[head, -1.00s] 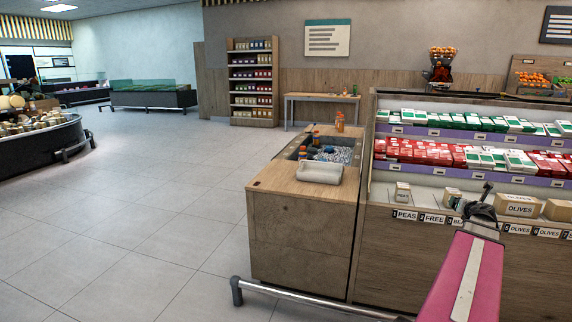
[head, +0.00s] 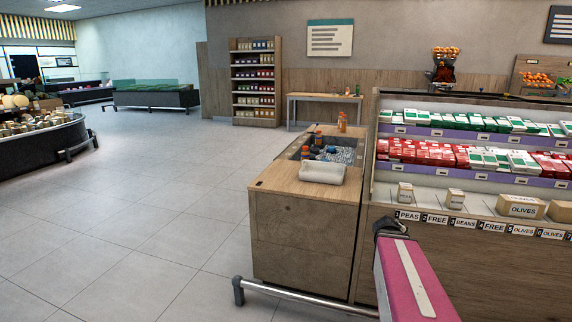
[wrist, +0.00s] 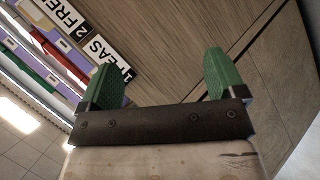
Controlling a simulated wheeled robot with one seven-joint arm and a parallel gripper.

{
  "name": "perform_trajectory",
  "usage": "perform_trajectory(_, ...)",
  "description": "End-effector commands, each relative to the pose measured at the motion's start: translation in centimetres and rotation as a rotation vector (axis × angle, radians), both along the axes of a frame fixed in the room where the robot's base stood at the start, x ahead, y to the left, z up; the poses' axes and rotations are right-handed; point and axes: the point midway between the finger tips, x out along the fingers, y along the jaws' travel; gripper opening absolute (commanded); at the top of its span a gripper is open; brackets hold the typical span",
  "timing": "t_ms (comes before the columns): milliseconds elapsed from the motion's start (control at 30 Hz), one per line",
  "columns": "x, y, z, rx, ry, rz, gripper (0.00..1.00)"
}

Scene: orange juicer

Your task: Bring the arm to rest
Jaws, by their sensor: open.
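My gripper (wrist: 160,90) shows in the wrist view with its two green fingers spread apart and nothing between them. Behind the fingers is the wooden front of the shelf unit, with number labels at the upper left. In the head view my pink arm is at the lower right, in front of the shelf unit. The dark end of the arm (head: 388,226) is near the shelf's lower front edge, and the fingers cannot be made out there.
The shelf unit (head: 470,262) with cartons and boxes stands close at the right. A wooden counter (head: 300,238) with bottles and a white bundle (head: 322,172) is beside it. A metal rail (head: 300,297) runs low in front. The floor (head: 140,210) at the left is clear.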

Motion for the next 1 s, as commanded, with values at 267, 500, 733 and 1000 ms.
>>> perform_trajectory(267,-6.3,14.6,-7.2,0.508,0.201,-0.288,0.89)
perform_trajectory(500,-10.9,22.9,-9.4,0.738,0.39,-0.443,0.89)
perform_trajectory(733,-11.1,23.2,-9.4,0.748,0.398,-0.448,0.89)
perform_trajectory(1000,-11.1,23.2,-9.4,0.748,0.398,-0.448,0.89)
